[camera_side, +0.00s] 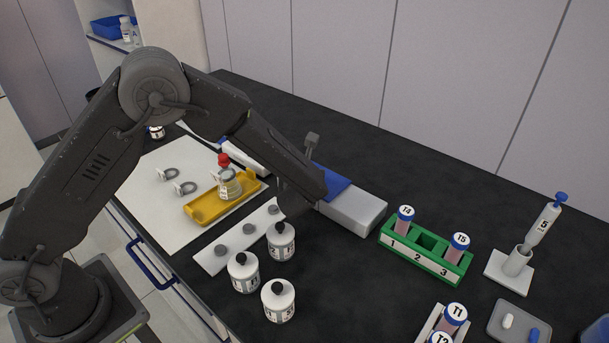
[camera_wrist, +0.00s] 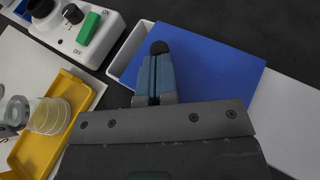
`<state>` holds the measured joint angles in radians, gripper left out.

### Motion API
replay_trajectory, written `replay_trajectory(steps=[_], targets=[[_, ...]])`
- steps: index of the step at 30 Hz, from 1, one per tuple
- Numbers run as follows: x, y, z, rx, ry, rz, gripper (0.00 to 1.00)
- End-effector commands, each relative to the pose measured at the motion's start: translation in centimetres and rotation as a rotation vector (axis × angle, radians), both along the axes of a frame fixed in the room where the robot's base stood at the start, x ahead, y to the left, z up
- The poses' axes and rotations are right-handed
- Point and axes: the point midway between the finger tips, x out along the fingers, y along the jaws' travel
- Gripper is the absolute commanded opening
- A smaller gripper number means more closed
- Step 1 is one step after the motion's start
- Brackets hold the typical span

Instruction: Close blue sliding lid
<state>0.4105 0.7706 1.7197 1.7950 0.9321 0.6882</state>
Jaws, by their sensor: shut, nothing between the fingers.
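The blue sliding lid (camera_side: 333,182) lies at the far-left end of a pale box (camera_side: 357,209), partly hidden by my arm. In the wrist view the blue lid (camera_wrist: 215,60) fills the upper middle, with a white strip of the box (camera_wrist: 128,58) at its left edge and a pale surface at its right. My gripper (camera_wrist: 154,76) is shut and empty, with its fingers over the lid's left part. A dark round knob (camera_wrist: 158,47) shows at the fingertips; I cannot tell whether they touch it. In the side view my arm hides the fingertips.
A yellow tray (camera_side: 196,212) with a red-topped bottle (camera_side: 229,182) lies left of the box. Several white labelled bottles (camera_side: 278,300) stand in front. A green tube rack (camera_side: 426,252) stands at right. A device with an ON switch (camera_wrist: 88,28) is near the lid.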

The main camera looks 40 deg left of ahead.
Motion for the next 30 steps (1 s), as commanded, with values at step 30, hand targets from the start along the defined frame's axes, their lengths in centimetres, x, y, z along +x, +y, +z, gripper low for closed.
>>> replay_trajectory(steps=[30], targets=[[-0.8, 3.0, 0.5, 0.0, -0.001, -0.003, 0.0]])
